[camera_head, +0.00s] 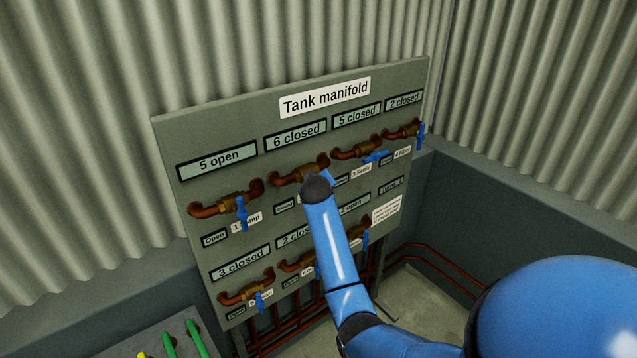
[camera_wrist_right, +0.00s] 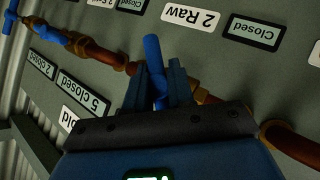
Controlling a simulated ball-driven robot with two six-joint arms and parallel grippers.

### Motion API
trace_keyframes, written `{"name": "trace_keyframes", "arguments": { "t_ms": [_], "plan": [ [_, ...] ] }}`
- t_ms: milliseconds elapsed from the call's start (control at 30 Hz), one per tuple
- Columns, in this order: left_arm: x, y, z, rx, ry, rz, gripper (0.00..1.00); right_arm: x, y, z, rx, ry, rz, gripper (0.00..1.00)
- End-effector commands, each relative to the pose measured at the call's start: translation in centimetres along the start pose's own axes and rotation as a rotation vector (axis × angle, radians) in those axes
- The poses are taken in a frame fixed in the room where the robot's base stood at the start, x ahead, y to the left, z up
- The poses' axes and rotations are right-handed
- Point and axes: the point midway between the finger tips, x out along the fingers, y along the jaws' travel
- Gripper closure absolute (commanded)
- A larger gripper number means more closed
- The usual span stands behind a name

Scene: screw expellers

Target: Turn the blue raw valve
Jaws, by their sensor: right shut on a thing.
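The raw valve is the second in the manifold's upper row. Its brass body and copper pipe (camera_head: 298,174) sit under a "6 closed" display in the head view. A bit of its blue handle (camera_head: 327,177) shows beside my right arm's dark end. In the right wrist view the blue handle (camera_wrist_right: 152,50) stands between the two dark fingers of my right gripper (camera_wrist_right: 157,78), which is shut on it. The "2 Raw" label (camera_wrist_right: 190,17) and a "Closed" plate (camera_wrist_right: 252,32) are close by, upside down. My left gripper is not in view.
The Tank manifold board (camera_head: 170,145) carries several like valves with blue handles. The pump valve (camera_head: 241,212) is to the left and the settle valve (camera_head: 375,157) to the right. My arm covers part of the lower row. A panel with green levers (camera_head: 197,339) stands lower left.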

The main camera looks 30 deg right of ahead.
Motion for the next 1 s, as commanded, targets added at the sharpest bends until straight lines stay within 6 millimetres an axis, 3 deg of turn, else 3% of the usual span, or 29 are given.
{"name": "trace_keyframes", "arguments": {
  "t_ms": [767,800,900,1000],
  "plan": [
    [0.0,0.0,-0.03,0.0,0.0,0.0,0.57,0.06,-0.31,0.2,0.066,-0.03,-0.072,1.0],
    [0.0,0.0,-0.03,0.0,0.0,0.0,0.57,0.06,-0.31,0.2,0.066,-0.03,-0.072,0.71],
    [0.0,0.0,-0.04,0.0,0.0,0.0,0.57,0.05,-0.26,0.15,0.066,-0.029,-0.07,0.56],
    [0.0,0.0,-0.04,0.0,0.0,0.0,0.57,0.03,-0.19,0.1,0.066,-0.028,-0.069,0.56]
  ]
}}
